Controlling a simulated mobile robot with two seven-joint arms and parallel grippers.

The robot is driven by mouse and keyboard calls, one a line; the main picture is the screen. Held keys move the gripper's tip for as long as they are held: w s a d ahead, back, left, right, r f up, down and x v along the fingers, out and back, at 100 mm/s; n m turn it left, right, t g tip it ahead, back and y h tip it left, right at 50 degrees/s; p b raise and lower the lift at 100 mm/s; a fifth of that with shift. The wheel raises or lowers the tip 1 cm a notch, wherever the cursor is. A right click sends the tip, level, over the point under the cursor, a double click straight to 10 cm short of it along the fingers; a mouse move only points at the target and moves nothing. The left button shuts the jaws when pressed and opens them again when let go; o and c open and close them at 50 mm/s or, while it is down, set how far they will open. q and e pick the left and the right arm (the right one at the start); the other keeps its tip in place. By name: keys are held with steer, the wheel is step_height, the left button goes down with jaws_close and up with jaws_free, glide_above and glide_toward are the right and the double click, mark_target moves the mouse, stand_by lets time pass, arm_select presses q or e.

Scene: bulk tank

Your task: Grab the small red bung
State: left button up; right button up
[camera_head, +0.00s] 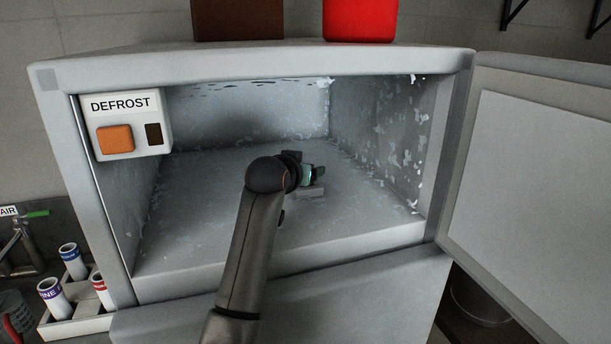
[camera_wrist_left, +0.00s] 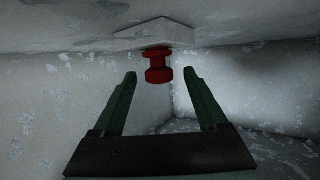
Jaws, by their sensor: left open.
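The bung appears between and beyond the fingertips, and nothing is held. In the head view my left arm reaches through the open door into the freezer (camera_head: 250,62), with the left gripper (camera_head: 316,174) over the chamber floor. My right gripper is not in view.
The freezer door (camera_head: 545,190) stands open at the right. A DEFROST panel (camera_head: 127,124) with an orange button sits at the opening's upper left. A red box (camera_head: 360,18) and a brown box (camera_head: 238,18) stand on top. A tube rack (camera_head: 75,324) stands lower left.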

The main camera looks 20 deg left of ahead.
arm_select(q)
steer(key=shift+w+f, duration=0.2)
steer(key=shift+w, duration=0.3)
steer(key=shift+c, duration=0.2)
jaws_close()
